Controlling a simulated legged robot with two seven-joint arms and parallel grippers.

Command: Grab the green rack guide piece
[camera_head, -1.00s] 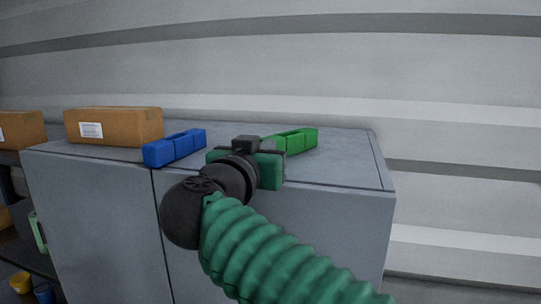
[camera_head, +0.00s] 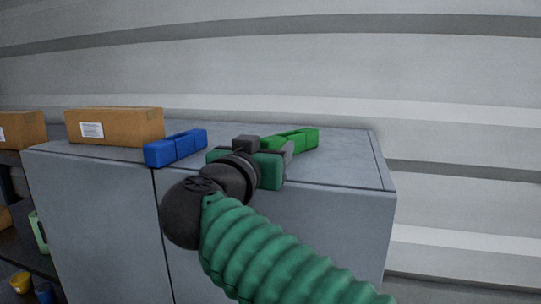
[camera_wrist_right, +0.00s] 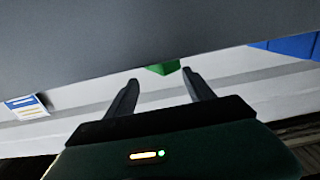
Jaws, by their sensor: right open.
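The green rack guide piece (camera_head: 298,138) is a long block lying on top of the grey cabinet. It also shows in the right wrist view (camera_wrist_right: 163,69), just beyond and between the fingertips. My right gripper (camera_wrist_right: 159,76) is open, with nothing between its fingers. In the head view, my right gripper (camera_head: 276,146) is at the near left end of the green piece and hides part of it. Whether they touch cannot be told. My left gripper is not in view.
A blue block (camera_head: 176,147) lies on the cabinet (camera_head: 345,165) left of my right gripper. A cardboard box (camera_head: 116,126) stands behind it at the left. A shelf with cups is at the far left. The cabinet top right of the green piece is clear.

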